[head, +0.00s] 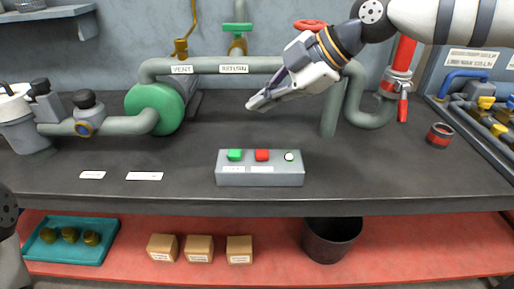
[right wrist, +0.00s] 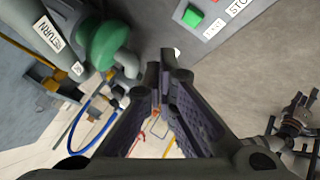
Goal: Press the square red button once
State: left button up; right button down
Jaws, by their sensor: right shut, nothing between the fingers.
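A grey control box (head: 260,178) sits near the front of the dark bench. On its top are a green square button (head: 234,155), the red square button (head: 262,155) and a small round white one (head: 289,156). My right gripper (head: 254,103) is shut and empty, above and behind the box, apart from it, pointing down and left. In the right wrist view its fingertips (right wrist: 167,66) meet.
Behind stands a grey pipe (head: 215,65) with a green pump (head: 155,105) and a red valve wheel (head: 310,25). A red-and-black cup (head: 440,135) stands at the right. Two white labels (head: 144,176) lie left of the box. The bench around the box is clear.

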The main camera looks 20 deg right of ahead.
jog(key=b, duration=0.2)
send_over(262, 155)
notch_tip(262, 155, down, 7)
jog(key=shift+f, duration=0.1)
pick_arm(q)
jog(key=shift+s+f+g, duration=0.5)
jog(key=shift+s+f, duration=0.85)
pick_arm(e)
jog(key=shift+f, duration=0.85)
jog(key=shift+f, duration=0.1)
jog(key=shift+f, duration=0.35)
jog(key=shift+f, duration=0.5)
jog(key=shift+r, duration=0.1)
pick_arm(q)
jog(key=shift+w+r, duration=0.4)
pick_arm(e)
jog(key=shift+r, duration=0.85)
